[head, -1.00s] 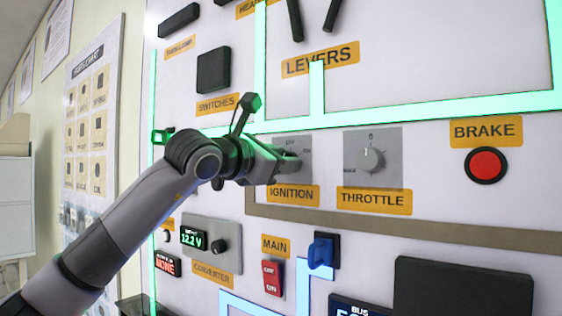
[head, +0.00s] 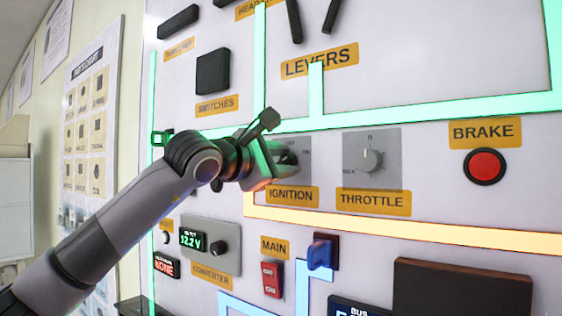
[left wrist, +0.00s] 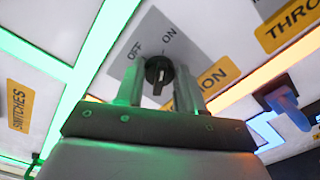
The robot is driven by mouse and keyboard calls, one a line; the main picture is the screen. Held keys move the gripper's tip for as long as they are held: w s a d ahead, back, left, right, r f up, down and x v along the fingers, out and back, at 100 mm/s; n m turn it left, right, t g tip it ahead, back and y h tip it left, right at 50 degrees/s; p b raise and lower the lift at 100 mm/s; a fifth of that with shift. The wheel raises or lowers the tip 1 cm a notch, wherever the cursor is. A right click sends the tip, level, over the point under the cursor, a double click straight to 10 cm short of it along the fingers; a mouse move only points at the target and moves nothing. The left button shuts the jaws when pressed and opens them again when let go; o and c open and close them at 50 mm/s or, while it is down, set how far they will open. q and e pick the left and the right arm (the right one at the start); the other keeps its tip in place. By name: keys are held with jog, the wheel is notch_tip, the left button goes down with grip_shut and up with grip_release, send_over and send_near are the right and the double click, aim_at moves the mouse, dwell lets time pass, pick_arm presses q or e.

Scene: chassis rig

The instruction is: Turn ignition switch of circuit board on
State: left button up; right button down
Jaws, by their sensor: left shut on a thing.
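The ignition switch (head: 289,157) is a dark round knob on a grey plate above the orange IGNITION label (head: 292,196). My left gripper (head: 282,163) is at the knob, its fingers shut on it. In the left wrist view the knob (left wrist: 158,70) sits between the two fingers, with OFF and ON printed on the plate beyond it. The knob's grip runs roughly up and down in that view; its exact pointing is hard to read. An orange strip (head: 420,232) below the ignition plate is lit. My right gripper is in neither view.
The throttle knob (head: 369,160) is just right of the ignition plate, and the red brake button (head: 485,166) is farther right. The red main switch (head: 271,279) and a blue switch (head: 320,253) are below. Black levers (head: 296,20) are above.

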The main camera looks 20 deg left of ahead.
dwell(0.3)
pick_arm(q)
jog(key=o, duration=1)
jog(key=shift+s+a+f+b, duration=0.15)
jog(key=shift+s+b, duration=0.15)
jog(key=shift+s, duration=0.15)
jog(key=b+v, duration=0.2)
jog(key=v, duration=0.4)
jog(key=shift+s, duration=0.1)
